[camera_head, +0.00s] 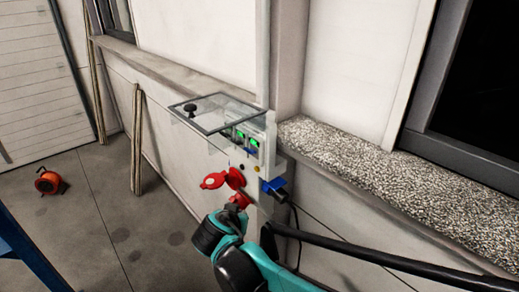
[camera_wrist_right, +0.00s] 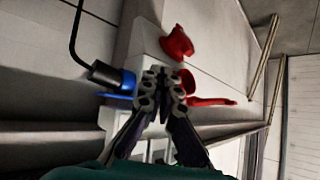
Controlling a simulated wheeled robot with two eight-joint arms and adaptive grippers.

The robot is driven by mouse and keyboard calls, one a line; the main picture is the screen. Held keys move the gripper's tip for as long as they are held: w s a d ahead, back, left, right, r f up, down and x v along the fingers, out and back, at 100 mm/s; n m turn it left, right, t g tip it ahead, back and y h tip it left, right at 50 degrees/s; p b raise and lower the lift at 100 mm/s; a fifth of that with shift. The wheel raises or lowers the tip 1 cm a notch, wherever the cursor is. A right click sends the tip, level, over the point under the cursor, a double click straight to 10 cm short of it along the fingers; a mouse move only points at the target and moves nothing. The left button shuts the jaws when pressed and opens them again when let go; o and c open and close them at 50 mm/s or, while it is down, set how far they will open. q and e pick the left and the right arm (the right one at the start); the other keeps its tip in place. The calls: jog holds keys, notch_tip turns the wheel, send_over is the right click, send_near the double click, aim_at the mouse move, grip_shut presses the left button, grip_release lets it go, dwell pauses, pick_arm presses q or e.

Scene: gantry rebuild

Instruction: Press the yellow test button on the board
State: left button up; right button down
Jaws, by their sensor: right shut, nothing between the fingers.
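The board (camera_head: 264,143) is a pale box on the wall with a raised clear lid (camera_head: 218,110) and green-lit switches (camera_head: 246,140). The yellow test button (camera_head: 257,169) is a small dot on its lower front, right of a dark dot. I cannot make the button out in the wrist view. Red sockets with flaps (camera_head: 216,180) and a blue plug (camera_head: 274,187) sit below. My right gripper (camera_wrist_right: 162,74) is shut and empty, its tips in front of the board between the blue plug and red sockets; contact cannot be told. My arm hides it in the head view.
A black cable (camera_wrist_right: 76,35) hangs from the blue plug. A speckled ledge (camera_head: 390,175) runs along the wall to the right. Wooden poles (camera_head: 137,140) lean on the wall at left. An orange object (camera_head: 48,182) lies on otherwise open floor.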

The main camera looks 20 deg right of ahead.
aim_at(257, 169)
pick_arm(q)
notch_tip(257, 169, up, 6)
jog(key=p, duration=0.4)
jog(key=shift+s+d, duration=0.3)
jog(key=shift+d, duration=0.05)
pick_arm(e)
jog(key=w+a+r+m+t+h, duration=0.1)
jog(key=w+a+r+m, duration=0.1)
jog(key=r, duration=0.5)
jog(key=w+a, duration=0.1)
jog(key=w, duration=0.1)
jog(key=shift+w+r, duration=0.25)
jog(key=shift+w, duration=0.1)
pick_arm(q)
jog(key=shift+r, duration=0.1)
jog(key=shift+r+p, duration=0.15)
jog(key=shift+p, duration=0.2)
pick_arm(e)
jog(key=w+d, duration=0.3)
jog(key=d, duration=0.5)
jog(key=shift+t, duration=0.3)
jog(key=shift+d, duration=0.15)
jog(key=shift+w+d, duration=0.15)
jog(key=shift+d, duration=0.15)
